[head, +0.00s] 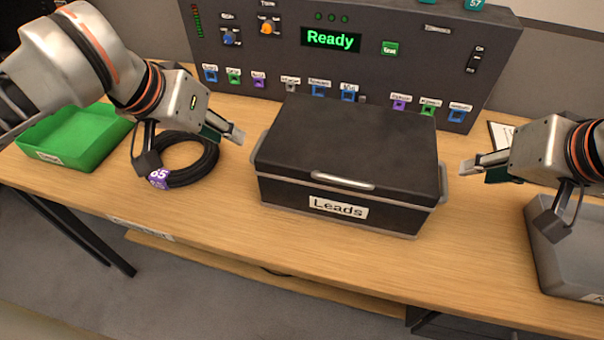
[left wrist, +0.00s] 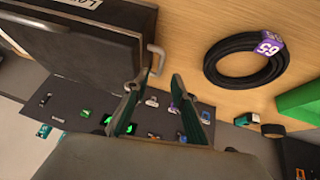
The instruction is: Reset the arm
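My left gripper (head: 194,152) hangs above the table between the green tray and the black case marked "Leads", its fingers spread apart and empty. In the left wrist view, the same gripper (left wrist: 158,85) shows two separated fingers with green inner pads and nothing between them. My right gripper (head: 507,197) is to the right of the case, its fingers spread apart with nothing seen between them. The black "Leads" case (head: 348,140) has its lid closed. It also shows in the left wrist view (left wrist: 85,40), with a side handle near the left fingers.
A coiled black cable (head: 205,165) with a purple tag lies below my left gripper. A green tray (head: 75,140) is at left, a grey tray (head: 560,255) at right. The control panel (head: 290,70), its display reading "Ready", stands behind. The front table strip (head: 270,240) is clear.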

